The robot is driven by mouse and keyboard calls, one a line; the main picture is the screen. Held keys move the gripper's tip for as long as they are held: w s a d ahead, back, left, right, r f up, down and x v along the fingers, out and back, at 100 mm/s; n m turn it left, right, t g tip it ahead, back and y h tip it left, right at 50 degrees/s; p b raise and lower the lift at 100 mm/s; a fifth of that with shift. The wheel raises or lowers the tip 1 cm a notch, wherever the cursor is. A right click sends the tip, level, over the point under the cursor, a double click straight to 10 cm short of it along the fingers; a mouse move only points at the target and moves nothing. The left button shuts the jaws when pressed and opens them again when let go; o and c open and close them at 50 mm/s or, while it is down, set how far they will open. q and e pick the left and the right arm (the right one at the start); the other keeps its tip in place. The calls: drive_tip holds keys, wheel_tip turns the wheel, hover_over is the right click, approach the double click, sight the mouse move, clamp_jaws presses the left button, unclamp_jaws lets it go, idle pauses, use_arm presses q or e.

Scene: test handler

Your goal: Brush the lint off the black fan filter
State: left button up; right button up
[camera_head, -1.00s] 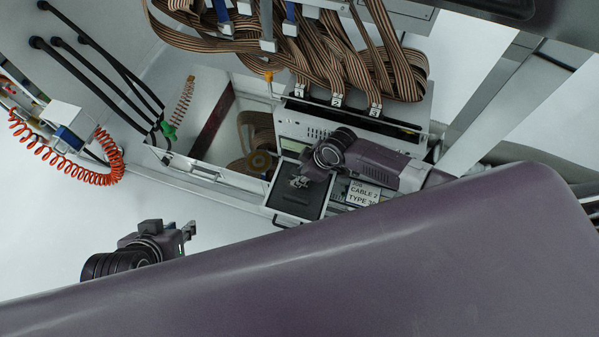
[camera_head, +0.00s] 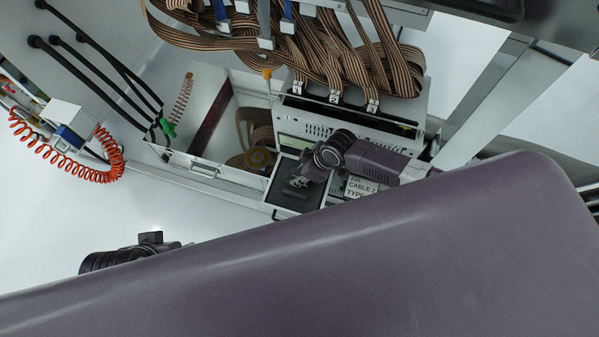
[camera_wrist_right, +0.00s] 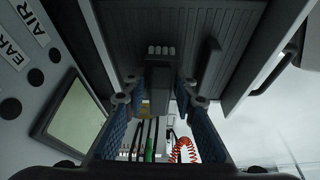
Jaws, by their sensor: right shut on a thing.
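The black fan filter (camera_head: 288,198) shows in the head view as a dark panel on the front of the white machine. It is a ribbed dark surface in the right wrist view (camera_wrist_right: 185,42). My right gripper (camera_head: 299,182) is over the panel; its blue-padded fingers (camera_wrist_right: 160,100) are shut on a dark block-shaped brush (camera_wrist_right: 159,77). Pale bristle tufts at the brush's far end appear at the filter; I cannot tell whether they touch. I cannot make out lint. My left gripper (camera_head: 150,239) is mostly hidden behind my purple arm part at lower left.
Striped ribbon cables (camera_head: 300,50) hang above the machine. An open bin (camera_head: 225,130) stands left of the filter. An orange coiled hose (camera_head: 70,165) and black tubes are at far left. A screen (camera_wrist_right: 80,125) is beside the filter in the wrist view.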

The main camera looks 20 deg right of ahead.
drive_tip(key=shift+s+p, duration=0.5)
drive_tip(key=shift+s, duration=0.4)
drive_tip(key=shift+w+f+b, duration=0.25)
drive_tip(key=shift+w+b, duration=0.25)
drive_tip(key=shift+w, duration=0.25)
drive_tip(key=shift+w+b, duration=0.5)
drive_tip(key=shift+w, duration=0.7)
drive_tip(key=shift+s+r+p, duration=0.15)
drive_tip(key=shift+s+p, duration=0.05)
drive_tip(key=shift+p, duration=0.1)
drive_tip(key=shift+s+a+r+p, duration=0.15)
drive_tip(key=shift+s+a+p, duration=0.05)
drive_tip(key=shift+s+p, duration=0.5)
drive_tip(key=shift+s+a, duration=0.1)
drive_tip(key=shift+s, duration=0.25)
drive_tip(key=shift+s+a+p, duration=0.1)
drive_tip(key=shift+s+p, duration=0.1)
drive_tip(key=shift+p, duration=0.1)
drive_tip(key=shift+s+a+f, duration=0.1)
drive_tip(key=shift+s+f, duration=0.1)
drive_tip(key=shift+s, duration=0.3)
use_arm(q)
drive_tip(key=shift+p+x, duration=0.55)
drive_tip(key=shift+x, duration=1.65)
use_arm(e)
drive_tip(key=shift+s, duration=0.3)
